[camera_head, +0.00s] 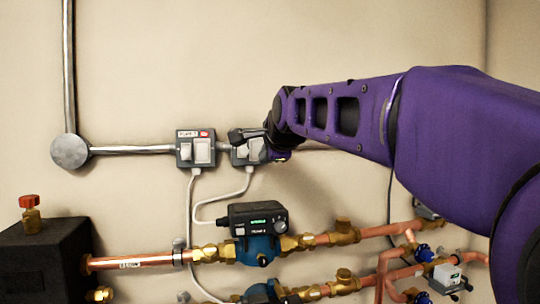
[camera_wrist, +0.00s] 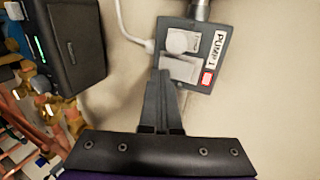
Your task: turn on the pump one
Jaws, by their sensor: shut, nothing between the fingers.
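The pump one switch box (camera_wrist: 194,55) is grey, with a white "PUMP 1" label and a small red mark at its edge.
A similar switch box (camera_head: 196,149) is just left on the same conduit (camera_head: 130,150). Below is a black pump controller (camera_head: 258,219) with a green display, also in the wrist view (camera_wrist: 70,40). Copper pipes (camera_head: 135,261) cross the lower part.

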